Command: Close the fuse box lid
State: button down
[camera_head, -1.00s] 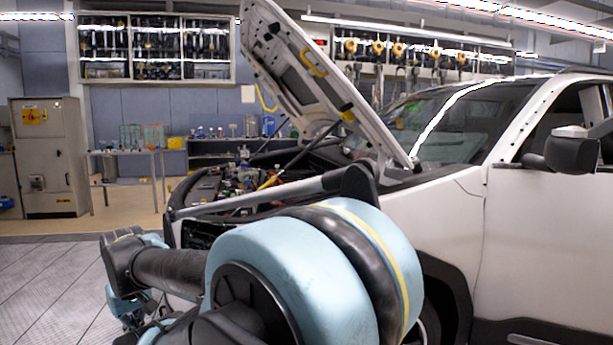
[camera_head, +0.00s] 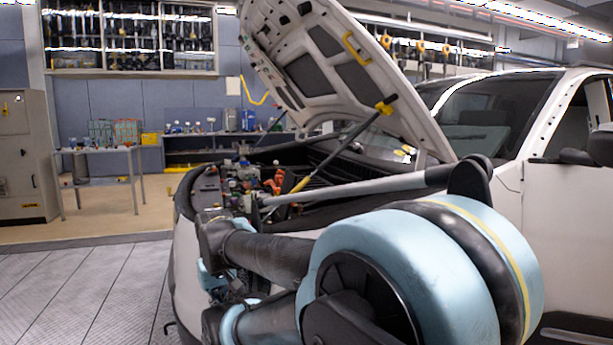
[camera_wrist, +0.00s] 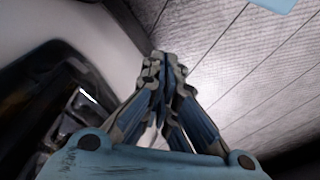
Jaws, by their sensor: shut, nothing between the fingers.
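My gripper (camera_wrist: 165,72) is shut and empty in the wrist view, with its fingertips together over the floor beside the car. In the head view my arm reaches toward the front of the white car (camera_head: 510,215), and the gripper is largely hidden behind my arm links. The car's hood (camera_head: 340,75) is raised, and the engine bay (camera_head: 250,185) is open below it. I cannot make out the fuse box or its lid among the small engine parts.
The hood's prop (camera_head: 345,145) slants up from the bay. A grey cabinet (camera_head: 22,160) and a work table (camera_head: 95,150) stand at the back left. The tiled floor (camera_head: 85,285) left of the car is clear. The floor (camera_wrist: 235,75) also shows in the wrist view.

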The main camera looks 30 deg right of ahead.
jog(key=w+d+r+m+g+h, duration=0.1)
jog(key=w+d+r+m, duration=0.4)
jog(key=w+d+r, duration=0.5)
jog(key=w+d+r+m, duration=0.5)
jog(key=d+r+m, duration=0.1)
jog(key=r, duration=0.8)
jog(key=w+d+r+m+g, duration=0.1)
jog(key=w+d+r+m, duration=0.2)
jog(key=d, duration=0.6)
jog(key=w+d+r+m, duration=0.1)
jog(key=d+r+m, duration=0.35)
jog(key=d, duration=0.45)
jog(key=w+d+r+m+g, duration=0.1)
jog(key=w+d+r+m, duration=0.15)
jog(key=d+r, duration=0.4)
notch_tip(320, 180, down, 10)
jog(key=shift+w+a+f+h, duration=0.2)
jog(key=shift+a+f+h, duration=0.05)
jog(key=shift+h, duration=0.05)
